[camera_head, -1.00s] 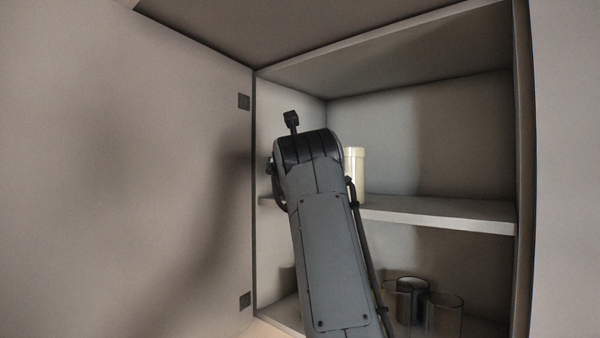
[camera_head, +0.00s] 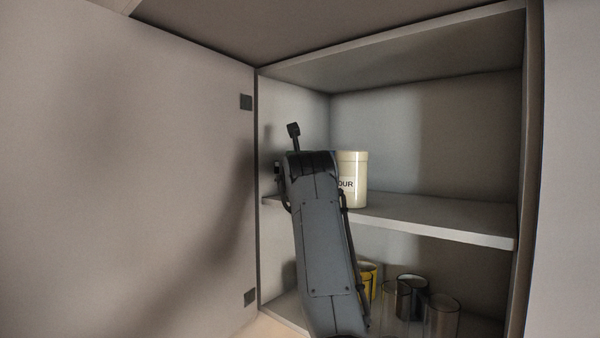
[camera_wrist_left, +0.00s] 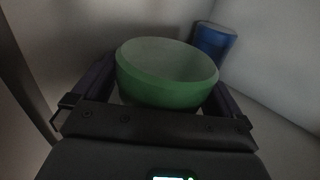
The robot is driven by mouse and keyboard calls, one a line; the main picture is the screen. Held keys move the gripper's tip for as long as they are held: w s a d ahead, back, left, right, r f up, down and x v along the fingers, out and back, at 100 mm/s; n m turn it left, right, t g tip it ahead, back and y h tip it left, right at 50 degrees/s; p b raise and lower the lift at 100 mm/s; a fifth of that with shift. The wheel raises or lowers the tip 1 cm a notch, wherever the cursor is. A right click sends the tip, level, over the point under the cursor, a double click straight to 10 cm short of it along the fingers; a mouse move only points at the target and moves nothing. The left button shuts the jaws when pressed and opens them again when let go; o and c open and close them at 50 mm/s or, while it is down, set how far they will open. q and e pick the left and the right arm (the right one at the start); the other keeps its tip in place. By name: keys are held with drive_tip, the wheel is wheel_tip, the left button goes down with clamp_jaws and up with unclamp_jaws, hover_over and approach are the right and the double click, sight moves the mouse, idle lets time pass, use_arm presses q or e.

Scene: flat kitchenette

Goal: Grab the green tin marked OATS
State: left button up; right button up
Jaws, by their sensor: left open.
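The green tin (camera_wrist_left: 165,80) fills the middle of the left wrist view, seen from above and behind. Its lid is paler green, and no OATS marking shows from this side. My left gripper (camera_wrist_left: 160,95) is open, with one dark finger on each side of the tin. I cannot tell whether the fingers touch it. In the head view my left arm reaches into the cabinet at the upper shelf and hides the green tin and the gripper. My right gripper is in neither view.
A cream tin (camera_head: 353,180) with a label ending in "OUR" stands on the upper shelf (camera_head: 440,222), right of my arm. A blue tin (camera_wrist_left: 213,42) stands behind the green one. Below are a yellow cup (camera_head: 368,280) and several glasses (camera_head: 441,318). The shelf's right is clear.

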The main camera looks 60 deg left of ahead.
use_arm(q)
drive_tip(key=shift+c, duration=0.2)
drive_tip(key=c, duration=1.2)
drive_tip(key=shift+r, duration=0.25)
